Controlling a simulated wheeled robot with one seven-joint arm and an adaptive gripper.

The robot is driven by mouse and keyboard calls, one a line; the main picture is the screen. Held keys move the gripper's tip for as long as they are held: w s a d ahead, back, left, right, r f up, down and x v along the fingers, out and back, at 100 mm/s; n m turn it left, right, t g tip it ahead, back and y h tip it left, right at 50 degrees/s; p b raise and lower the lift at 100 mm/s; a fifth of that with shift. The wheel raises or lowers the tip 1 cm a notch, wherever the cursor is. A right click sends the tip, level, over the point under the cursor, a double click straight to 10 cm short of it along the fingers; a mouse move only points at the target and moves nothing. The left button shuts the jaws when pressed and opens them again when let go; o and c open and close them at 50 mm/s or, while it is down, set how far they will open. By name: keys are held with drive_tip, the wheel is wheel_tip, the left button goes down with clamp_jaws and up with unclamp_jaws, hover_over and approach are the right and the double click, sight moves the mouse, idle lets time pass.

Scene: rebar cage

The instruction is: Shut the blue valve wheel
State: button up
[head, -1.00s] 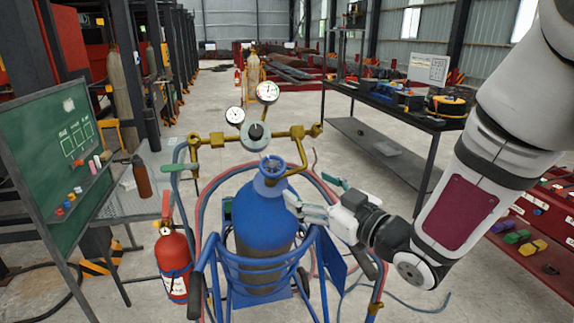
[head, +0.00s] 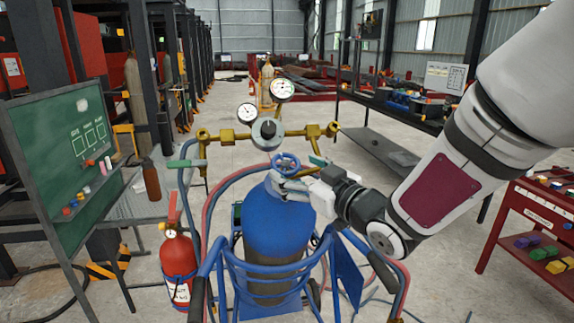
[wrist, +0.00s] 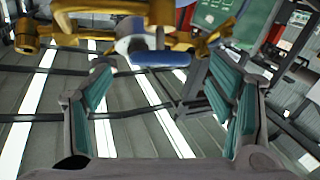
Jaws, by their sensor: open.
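The blue valve wheel (head: 287,161) sits on top of a blue gas cylinder (head: 275,222), below a brass regulator bar (head: 228,139) with two round gauges. My gripper (head: 283,187) is at the cylinder's top, just below the wheel and a little to its right in the head view. Its fingers point left, and I cannot tell if they touch the cylinder. In the wrist view my gripper (wrist: 168,82) is open with teal pads apart and nothing between them. A blue part, likely the wheel (wrist: 160,58), shows beyond the fingertips, partly covered by brass fittings.
The cylinder stands in a blue cart (head: 262,282) with red and blue hoses around it. A red fire extinguisher (head: 178,262) stands at its left, by a green board (head: 62,160). A dark workbench (head: 385,110) stands behind right, and a red cart (head: 525,215) at far right.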

sight(287, 165)
drive_tip(key=shift+x, duration=2.25)
drive_tip(key=c, duration=1.2)
